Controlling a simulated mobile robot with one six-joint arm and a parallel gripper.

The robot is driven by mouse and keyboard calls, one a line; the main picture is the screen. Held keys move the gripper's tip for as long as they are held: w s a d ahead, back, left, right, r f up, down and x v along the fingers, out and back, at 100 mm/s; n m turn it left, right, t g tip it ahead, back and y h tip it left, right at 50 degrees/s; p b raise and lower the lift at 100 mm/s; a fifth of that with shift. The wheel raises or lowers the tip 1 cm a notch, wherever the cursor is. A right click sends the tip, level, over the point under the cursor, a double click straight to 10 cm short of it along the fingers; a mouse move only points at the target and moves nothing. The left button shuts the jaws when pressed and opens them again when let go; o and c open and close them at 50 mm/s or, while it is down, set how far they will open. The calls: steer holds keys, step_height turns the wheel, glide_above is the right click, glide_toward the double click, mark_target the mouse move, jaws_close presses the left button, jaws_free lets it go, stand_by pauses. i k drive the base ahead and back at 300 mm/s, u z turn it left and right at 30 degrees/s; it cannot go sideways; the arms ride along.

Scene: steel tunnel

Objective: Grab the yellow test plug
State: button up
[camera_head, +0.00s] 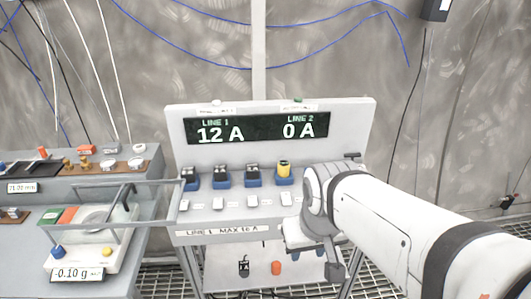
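My gripper (312,243) is at the end of my white arm, to the right of and lower than the plug in the picture. It is apart from the plug in the picture. Its fingers are mostly hidden by my own wrist, so I cannot tell whether it is open or shut.
The display (252,129) reads LINE 1 12 A and LINE 2 0 A. A black plug (243,266) and an orange one (276,268) sit on the lower shelf. A scale (83,255) reads -0.10 g.

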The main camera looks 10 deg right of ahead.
mark_target(283, 170)
steer(key=z, duration=0.15)
steer(key=i, duration=0.4)
steer(key=k, duration=1.25)
steer(key=u, duration=0.65)
steer(key=i, duration=1.75)
steer(key=z, duration=0.7)
